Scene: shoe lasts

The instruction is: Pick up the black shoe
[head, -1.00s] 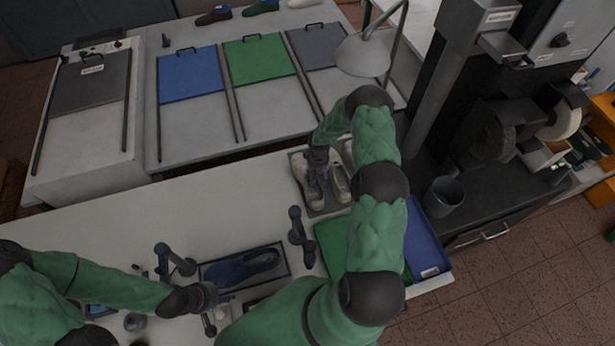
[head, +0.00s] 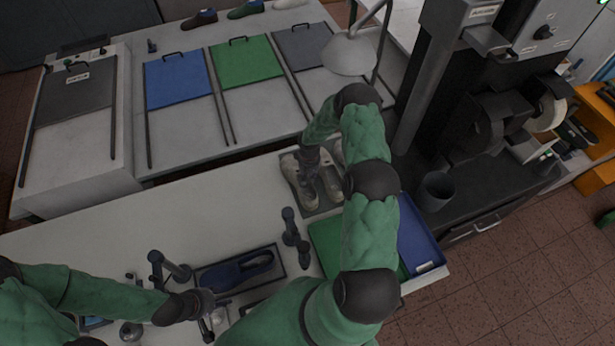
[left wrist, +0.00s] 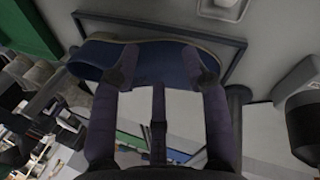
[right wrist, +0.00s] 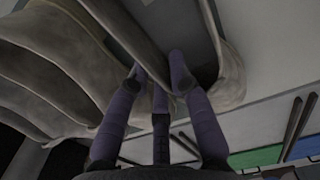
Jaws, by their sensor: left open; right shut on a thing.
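I cannot pick out a clearly black shoe. A dark blue shoe (head: 240,268) lies in a shallow dark tray (head: 277,250) on the near table. It fills the top of the left wrist view (left wrist: 165,62). My left gripper (left wrist: 167,58) is open, with its fingers apart at the blue shoe; contact is unclear. My right gripper (right wrist: 157,68) is shut on the thin wall of a beige shoe (right wrist: 135,38). That shoe stands among several beige shoes in a grey tray (head: 318,211). My arm partly hides them in the head view.
Blue (head: 178,80), green (head: 246,62) and grey (head: 305,42) panels lie on the far table. Shoes, one dark (head: 200,19), stand at its back edge. Green (head: 325,240) and blue (head: 418,240) trays lie right. A lamp (head: 348,55) overhangs. The near table's left middle is clear.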

